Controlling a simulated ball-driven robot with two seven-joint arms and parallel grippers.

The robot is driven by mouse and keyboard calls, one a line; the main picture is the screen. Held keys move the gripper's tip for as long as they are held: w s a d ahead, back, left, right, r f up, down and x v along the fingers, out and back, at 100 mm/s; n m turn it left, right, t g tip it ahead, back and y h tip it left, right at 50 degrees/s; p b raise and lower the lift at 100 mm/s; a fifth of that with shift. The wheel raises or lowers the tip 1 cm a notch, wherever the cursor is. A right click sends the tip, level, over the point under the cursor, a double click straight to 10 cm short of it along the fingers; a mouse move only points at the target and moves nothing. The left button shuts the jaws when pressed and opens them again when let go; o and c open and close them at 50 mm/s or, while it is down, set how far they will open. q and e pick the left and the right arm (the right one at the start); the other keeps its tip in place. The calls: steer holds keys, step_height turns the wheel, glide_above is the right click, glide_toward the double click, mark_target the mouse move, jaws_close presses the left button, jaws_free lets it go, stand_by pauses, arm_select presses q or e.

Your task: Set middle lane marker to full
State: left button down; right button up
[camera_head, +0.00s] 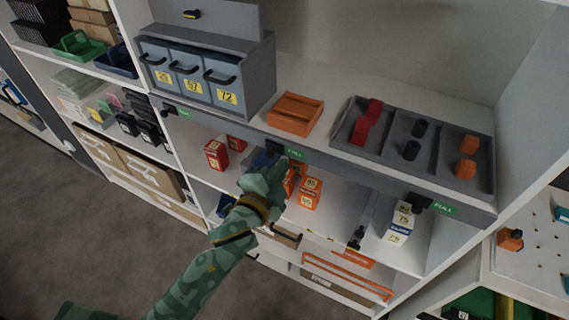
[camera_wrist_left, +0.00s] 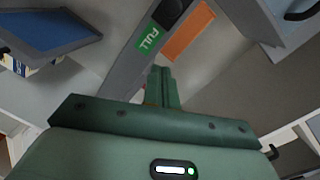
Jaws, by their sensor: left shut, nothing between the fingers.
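The middle lane marker (camera_head: 275,147) is a black slider on the grey shelf edge, right beside a green FULL label (camera_head: 295,152). In the left wrist view the black marker (camera_wrist_left: 172,12) shows at the top, next to the green FULL label (camera_wrist_left: 148,40). My green left gripper (camera_head: 268,166) is shut and empty, just below and in front of the middle marker. In the left wrist view its closed fingers (camera_wrist_left: 160,84) point at the shelf edge, below the label and apart from the marker. My right gripper is not in view.
Two similar black markers sit left (camera_head: 169,110) and right (camera_head: 420,201) on the edge, each by a FULL label. Above are blue drawers (camera_head: 190,72), an orange tray (camera_head: 294,113) and a grey divided tray (camera_head: 345,128). Red and orange boxes (camera_head: 310,193) stand below.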

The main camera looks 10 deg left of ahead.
arm_select(q)
steer(key=a+v, duration=0.1)
steer(key=v, duration=0.6)
steer(key=shift+s, duration=0.15)
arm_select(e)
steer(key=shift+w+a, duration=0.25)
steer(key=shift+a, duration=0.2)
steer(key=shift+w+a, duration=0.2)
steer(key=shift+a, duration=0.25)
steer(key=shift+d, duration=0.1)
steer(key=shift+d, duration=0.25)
